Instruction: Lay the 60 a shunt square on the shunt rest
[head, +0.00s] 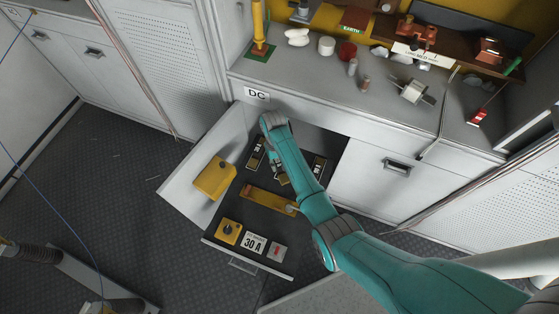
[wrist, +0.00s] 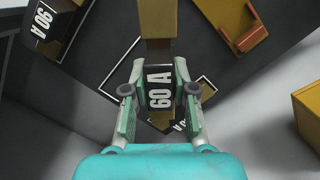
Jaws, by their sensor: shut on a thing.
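My gripper (wrist: 160,88) is shut on the 60 A shunt (wrist: 160,72), its fingers on both sides of the dark block with the white "60 A" label. The shunt's brass bar runs away from me toward the top of the wrist view. It is over the open drawer; I cannot tell its exact height. A long yellow piece (head: 265,197) in the drawer looks like the shunt rest; a yellow tray-like part with an orange block (wrist: 238,28) in the wrist view may be the same piece.
The bench (head: 310,95) is behind.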

